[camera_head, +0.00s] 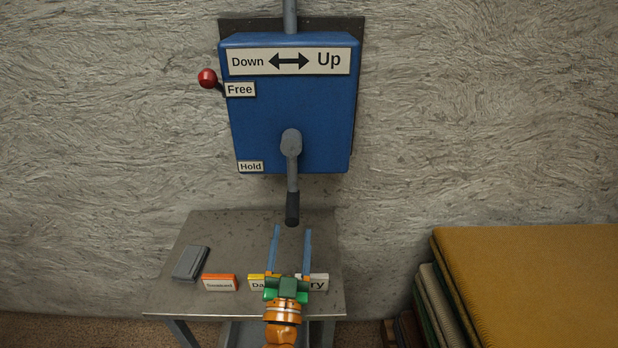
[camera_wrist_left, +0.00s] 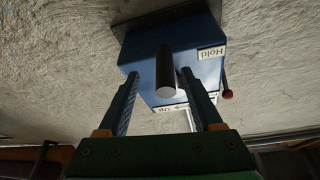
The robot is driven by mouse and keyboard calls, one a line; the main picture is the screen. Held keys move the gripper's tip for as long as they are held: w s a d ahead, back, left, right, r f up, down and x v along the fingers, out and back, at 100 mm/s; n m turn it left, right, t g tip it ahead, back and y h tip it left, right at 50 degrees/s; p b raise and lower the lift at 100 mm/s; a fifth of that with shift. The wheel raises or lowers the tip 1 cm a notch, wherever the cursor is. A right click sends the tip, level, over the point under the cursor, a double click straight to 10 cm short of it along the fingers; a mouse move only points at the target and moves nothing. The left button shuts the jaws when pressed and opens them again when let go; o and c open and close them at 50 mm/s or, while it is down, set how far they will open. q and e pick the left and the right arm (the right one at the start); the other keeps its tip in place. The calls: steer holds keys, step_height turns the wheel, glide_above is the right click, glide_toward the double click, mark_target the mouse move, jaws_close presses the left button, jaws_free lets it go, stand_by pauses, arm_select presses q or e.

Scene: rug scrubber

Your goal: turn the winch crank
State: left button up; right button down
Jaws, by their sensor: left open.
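The blue winch box (camera_head: 290,105) is mounted on the wall, with a "Down/Up" arrow sign (camera_head: 289,61) on top. Its grey crank (camera_head: 292,160) hangs straight down from the front and ends in a dark handle (camera_head: 292,208). A red-knobbed lever (camera_head: 208,78) sits on the box's left side beside the "Free" label. My left gripper (camera_head: 292,230) is open and empty, its blue fingers pointing up near the handle's lower end. In the left wrist view the handle end (camera_wrist_left: 166,91) shows between the open fingers (camera_wrist_left: 160,95); contact is not visible. My right gripper is not in view.
A metal table (camera_head: 220,235) stands below the winch, bearing a grey block (camera_head: 191,263), an orange-labelled block (camera_head: 220,282) and other labelled blocks partly behind my gripper. Stacked rugs, with a mustard one (camera_head: 540,285) on top, lie at the right. The wall is rough plaster.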

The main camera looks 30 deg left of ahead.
mark_target(291, 217)
arm_select(q)
steer(key=r, duration=0.1)
steer(key=w+a+r, duration=0.1)
steer(key=w+r+p, duration=0.1)
steer(key=shift+w+a+r, duration=0.25)
steer(key=shift+a+r, duration=0.05)
steer(key=shift+w+a+r, duration=0.1)
steer(key=shift+w+a, duration=0.2)
steer(key=shift+w, duration=0.25)
steer(key=shift+w+a, duration=0.25)
steer(key=shift+w, duration=0.3)
steer(key=shift+w+a, duration=0.1)
steer(key=shift+w, duration=0.15)
steer(key=shift+s, duration=0.1)
steer(key=shift+s, duration=0.1)
steer(key=c, duration=0.4)
jaws_close()
